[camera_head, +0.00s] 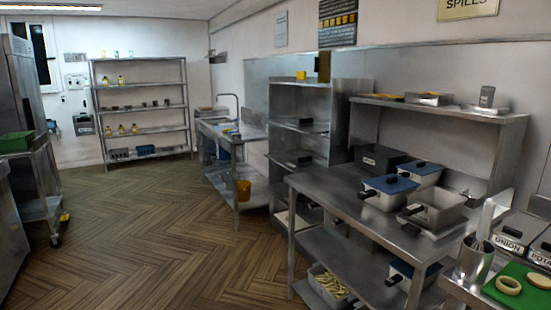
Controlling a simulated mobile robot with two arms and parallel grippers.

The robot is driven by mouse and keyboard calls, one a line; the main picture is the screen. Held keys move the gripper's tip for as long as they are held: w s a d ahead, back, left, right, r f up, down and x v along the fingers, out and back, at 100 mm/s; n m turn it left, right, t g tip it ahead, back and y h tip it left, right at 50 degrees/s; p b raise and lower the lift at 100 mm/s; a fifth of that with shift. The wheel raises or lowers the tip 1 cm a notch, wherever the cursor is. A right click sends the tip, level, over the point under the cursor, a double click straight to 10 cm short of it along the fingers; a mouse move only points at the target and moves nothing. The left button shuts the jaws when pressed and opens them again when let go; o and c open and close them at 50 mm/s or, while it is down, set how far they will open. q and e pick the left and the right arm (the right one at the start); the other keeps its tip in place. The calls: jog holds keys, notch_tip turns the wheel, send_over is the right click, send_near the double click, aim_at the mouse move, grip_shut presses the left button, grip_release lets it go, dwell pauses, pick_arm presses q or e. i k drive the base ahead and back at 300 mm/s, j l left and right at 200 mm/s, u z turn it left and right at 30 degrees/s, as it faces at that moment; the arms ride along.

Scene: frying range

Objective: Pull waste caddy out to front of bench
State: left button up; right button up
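A dark grey box (380,154) with a small pale label stands at the back left of the steel bench (330,184). It looks like the waste caddy, but its label is too small to read for certain. It stands behind the blue-lidded pans, with bare bench top in front of it to the left. Neither of my grippers shows in the head view.
Two blue-lidded pans (388,191) (420,173) and an open steel pan (435,207) fill the bench's right part. A raised shelf (440,106) runs above. A fries tub (328,287) sits below. Wooden floor (150,240) left of the bench is clear.

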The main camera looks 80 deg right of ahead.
aim_at(381, 160)
jog(key=z, duration=3.5)
jog(key=i+j+u, duration=0.6)
jog(key=i, duration=0.2)
jog(key=i+j+u, duration=0.1)
jog(key=i+u, duration=0.2)
jog(key=i, duration=0.15)
jog(key=i+u, duration=0.25)
jog(key=i, duration=0.9)
jog(key=i+j+z, duration=0.1)
jog(key=i, duration=0.6)
jog(key=i+j, duration=0.15)
jog(key=i, duration=0.55)
jog(key=i+j+z, duration=0.1)
jog(key=i+z, duration=0.35)
jog(key=i+j+z, duration=0.15)
jog(key=z, duration=0.3)
jog(key=i+j+z, duration=0.65)
jog(key=z, duration=0.25)
jog(key=i+j+z, duration=0.15)
jog(key=j+z, duration=0.7)
jog(key=j, duration=0.4)
jog(key=j+z, duration=0.45)
jog(key=j, duration=0.45)
